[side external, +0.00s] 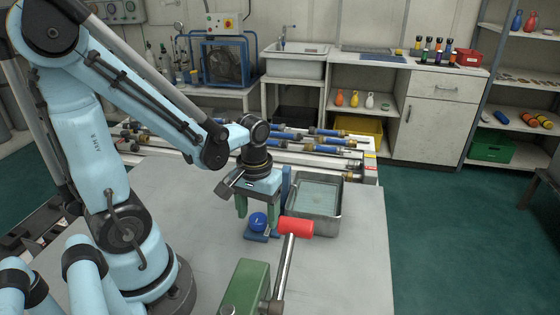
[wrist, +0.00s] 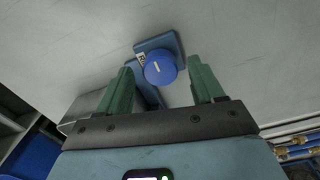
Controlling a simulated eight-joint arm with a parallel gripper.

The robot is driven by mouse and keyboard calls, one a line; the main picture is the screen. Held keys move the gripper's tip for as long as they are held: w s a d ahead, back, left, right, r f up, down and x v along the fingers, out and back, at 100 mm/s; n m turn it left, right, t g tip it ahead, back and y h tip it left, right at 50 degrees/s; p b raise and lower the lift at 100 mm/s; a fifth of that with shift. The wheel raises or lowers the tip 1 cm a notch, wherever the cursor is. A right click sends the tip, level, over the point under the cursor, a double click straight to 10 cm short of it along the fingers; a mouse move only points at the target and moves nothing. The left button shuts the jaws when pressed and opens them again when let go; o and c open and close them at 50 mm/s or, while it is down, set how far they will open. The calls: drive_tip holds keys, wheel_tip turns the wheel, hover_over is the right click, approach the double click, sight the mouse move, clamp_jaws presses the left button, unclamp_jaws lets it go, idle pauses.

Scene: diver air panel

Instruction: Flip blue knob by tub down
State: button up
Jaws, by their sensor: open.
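The blue knob (side external: 258,221) is a round blue cap on a small blue mount (side external: 252,237) on the table, just left of the metal tub (side external: 326,214). In the wrist view the knob (wrist: 160,68) shows its round face with a small light mark, and its mount (wrist: 158,44) sticks out behind. My gripper (side external: 257,224) points down over the knob with its green fingers apart. In the wrist view my gripper (wrist: 160,80) is open, with the knob between and slightly beyond the fingertips. I cannot tell whether either finger touches it.
A green block (side external: 247,287) with a metal lever and red grip (side external: 296,228) stands in front of the tub. A rack of blue and brass rods (side external: 310,142) lies behind.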

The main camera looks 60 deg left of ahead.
sight(258, 218)
wheel_tip(258, 218, up, 11)
idle(0.8)
drive_tip(key=shift+r, duration=0.1)
